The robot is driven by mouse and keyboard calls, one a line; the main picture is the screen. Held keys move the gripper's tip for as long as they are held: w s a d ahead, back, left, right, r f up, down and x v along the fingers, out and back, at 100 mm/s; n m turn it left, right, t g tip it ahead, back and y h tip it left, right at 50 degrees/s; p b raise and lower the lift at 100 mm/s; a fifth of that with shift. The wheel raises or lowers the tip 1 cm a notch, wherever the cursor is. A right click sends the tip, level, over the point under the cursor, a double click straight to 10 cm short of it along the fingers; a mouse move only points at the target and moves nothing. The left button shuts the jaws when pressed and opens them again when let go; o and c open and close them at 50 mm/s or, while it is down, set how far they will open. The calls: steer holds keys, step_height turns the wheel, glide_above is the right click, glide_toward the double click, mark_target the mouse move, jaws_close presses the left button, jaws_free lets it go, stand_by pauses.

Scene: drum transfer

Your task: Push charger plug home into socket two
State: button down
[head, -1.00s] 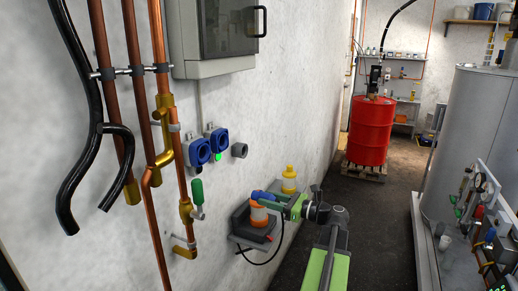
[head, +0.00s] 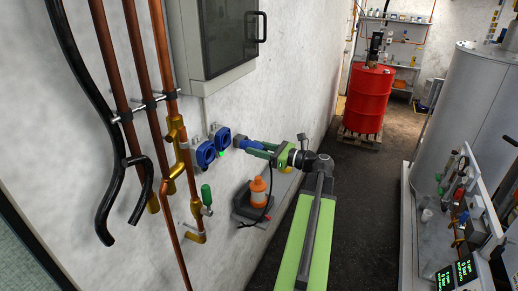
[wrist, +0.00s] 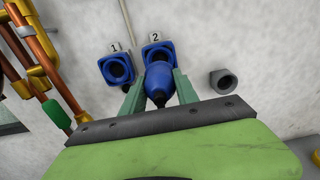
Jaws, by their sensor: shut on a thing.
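Socket two (head: 220,134), a blue wall socket under tag 2, also shows in the wrist view (wrist: 152,46). Socket one (head: 203,154) is the similar blue socket to its left, under tag 1 in the wrist view (wrist: 116,81). My gripper (head: 247,146) is shut on the blue charger plug (wrist: 159,85), with a green finger on each side. The plug's nose is at socket two and covers the lower part of its opening in the wrist view. The upper opening shows above the nose; I cannot tell whether they touch. A black tail shows at the plug's rear.
A dark wall unit with an orange bottle (head: 258,190) and a black cable is below my gripper. Copper pipes (head: 130,100) and a green-handled valve (head: 206,196) are left of the sockets. A grey round fitting (wrist: 223,81) is right of socket two. A grey cabinet (head: 222,40) hangs above.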

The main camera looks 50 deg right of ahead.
steer(key=shift+x, duration=2.5)
steer(key=shift+x, duration=1.95)
steer(key=c, duration=0.8)
jaws_free()
steer(key=shift+c, duration=0.2)
glide_toward(244, 145)
steer(key=s+d, duration=0.1)
steer(key=s+d+f, duration=0.1)
steer(key=shift+s, duration=0.25)
